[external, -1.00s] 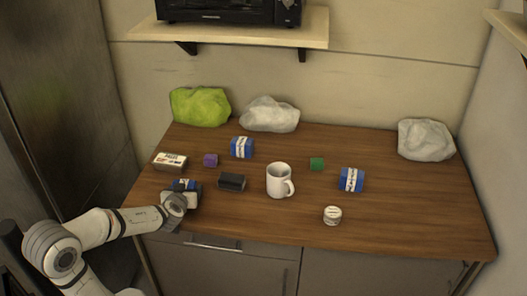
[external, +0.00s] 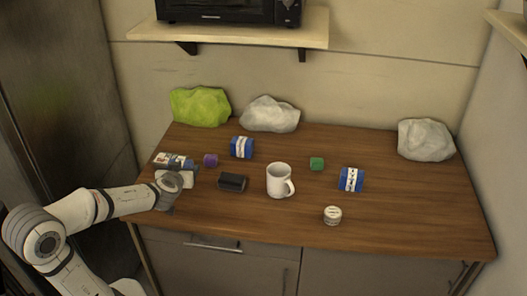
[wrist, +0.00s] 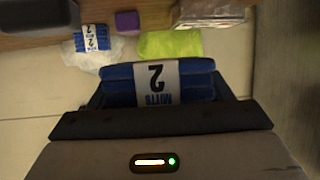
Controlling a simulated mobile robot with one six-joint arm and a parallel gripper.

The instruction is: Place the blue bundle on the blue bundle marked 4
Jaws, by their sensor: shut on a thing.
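My gripper (external: 172,178) is shut on a blue bundle (wrist: 158,82) with a white band, which shows a 2 and the word MITTS in the wrist view. In the external view it is raised at the left of the table, partly hiding the white box. A second blue bundle (external: 241,147) lies at the back left of the table; in the wrist view (wrist: 92,38) its band seems to read 2. A third blue bundle (external: 350,179) lies at the right, its mark too small to read.
A white mug (external: 279,181), black box (external: 232,182), purple block (external: 210,160), green block (external: 316,163) and small white jar (external: 332,215) stand between and around the bundles. A white box (external: 163,159) is at the left. Bags line the back. The front right is clear.

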